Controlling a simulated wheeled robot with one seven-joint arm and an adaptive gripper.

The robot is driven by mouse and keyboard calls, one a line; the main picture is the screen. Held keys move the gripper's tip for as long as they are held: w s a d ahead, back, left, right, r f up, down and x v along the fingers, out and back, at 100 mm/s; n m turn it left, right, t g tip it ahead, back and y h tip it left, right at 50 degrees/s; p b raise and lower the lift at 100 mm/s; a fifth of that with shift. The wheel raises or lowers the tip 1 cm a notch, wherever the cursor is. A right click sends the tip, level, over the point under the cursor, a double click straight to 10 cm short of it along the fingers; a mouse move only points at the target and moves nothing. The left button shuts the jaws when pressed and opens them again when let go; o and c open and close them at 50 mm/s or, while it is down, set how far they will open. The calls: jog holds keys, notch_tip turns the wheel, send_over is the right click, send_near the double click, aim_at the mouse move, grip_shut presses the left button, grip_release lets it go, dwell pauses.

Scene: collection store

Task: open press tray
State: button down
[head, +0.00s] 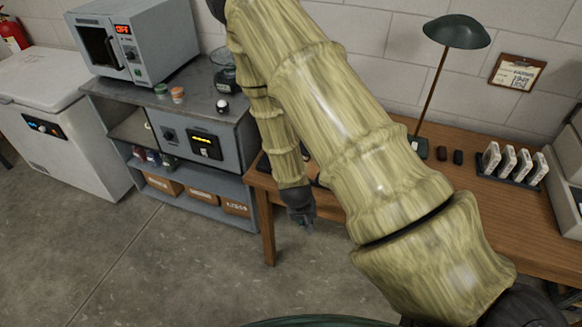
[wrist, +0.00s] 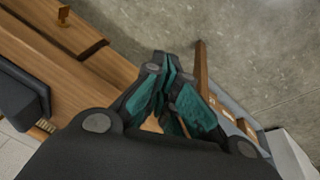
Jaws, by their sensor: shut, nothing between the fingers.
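My gripper (head: 302,215) hangs fingers down in front of the left end of the wooden desk, shut and empty. In the wrist view my gripper (wrist: 167,65) shows its teal-padded fingers together with nothing between them. No part that is clearly a press tray shows. A grey unit with a knob and a lit yellow display (head: 205,146) sits in the bench left of the gripper, apart from it. My arm covers the middle of the head view and part of the desk.
The wooden desk (head: 470,215) carries a green lamp (head: 457,32) and a rack of pale upright pieces (head: 512,164). A grey oven (head: 140,42) stands on the bench. A white chest (head: 55,120) is at the far left. The floor (head: 190,270) in front is clear.

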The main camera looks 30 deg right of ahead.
jog(key=w+d+r+m+t+p, duration=0.1)
jog(key=w+d+r+m, duration=0.25)
jog(key=w+r, duration=1.2)
jog(key=shift+m, duration=0.35)
jog(key=shift+w+a+p+x, duration=0.15)
jog(key=shift+p+x, duration=0.45)
jog(key=shift+x, duration=1.2)
jog(key=shift+w+a+p+x, duration=0.15)
jog(key=shift+p+x, duration=0.4)
jog(key=shift+x, duration=1.2)
jog(key=shift+a+p+x, duration=0.2)
jog(key=shift+p+x, duration=0.4)
jog(key=shift+x, duration=1.2)
jog(key=shift+f, duration=0.1)
jog(key=shift+s+a, duration=0.1)
jog(key=shift+s, duration=0.05)
